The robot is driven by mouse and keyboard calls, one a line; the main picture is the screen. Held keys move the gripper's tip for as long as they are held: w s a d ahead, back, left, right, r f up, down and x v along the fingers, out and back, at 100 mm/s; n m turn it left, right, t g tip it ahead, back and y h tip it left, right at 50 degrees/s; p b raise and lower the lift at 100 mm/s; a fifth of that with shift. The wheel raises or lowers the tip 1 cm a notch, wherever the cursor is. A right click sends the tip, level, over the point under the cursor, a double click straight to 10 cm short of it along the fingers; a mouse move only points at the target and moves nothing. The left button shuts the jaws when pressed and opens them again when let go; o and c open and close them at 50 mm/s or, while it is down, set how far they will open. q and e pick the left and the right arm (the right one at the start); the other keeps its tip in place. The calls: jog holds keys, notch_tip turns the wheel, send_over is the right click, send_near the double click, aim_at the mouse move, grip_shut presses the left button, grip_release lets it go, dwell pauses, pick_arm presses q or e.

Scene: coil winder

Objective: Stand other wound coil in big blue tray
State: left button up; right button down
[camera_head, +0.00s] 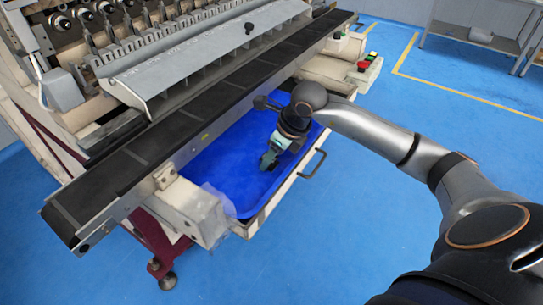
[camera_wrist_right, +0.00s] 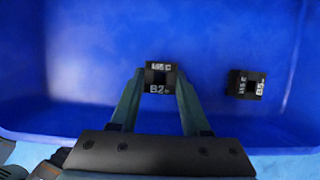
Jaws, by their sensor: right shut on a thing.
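The big blue tray (camera_head: 217,168) sits in a drawer under the machine's long dark belt. My right gripper (camera_head: 268,162) reaches down into the tray from the right. In the right wrist view, its two fingers are shut on a small black coil (camera_wrist_right: 159,67) with white print that seems to read "B2". I cannot tell whether the held coil touches the floor. My left gripper is not in view.
The winding machine and its dark belt (camera_head: 150,150) overhang the tray's back side. The drawer front has a handle (camera_head: 313,165). A control box with a red button (camera_head: 363,65) stands behind. The tray floor left of the held coil is clear.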

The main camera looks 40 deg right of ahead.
jog(key=shift+f, duration=0.2)
jog(key=shift+c, duration=1.9)
grip_release()
jog(key=shift+r, duration=0.1)
jog(key=shift+r, duration=0.25)
jog(key=p+v, duration=0.1)
jog(key=v, duration=1)
jog(key=shift+s+r, duration=0.2)
jog(key=shift+r, duration=0.15)
jog(key=shift+a, duration=0.1)
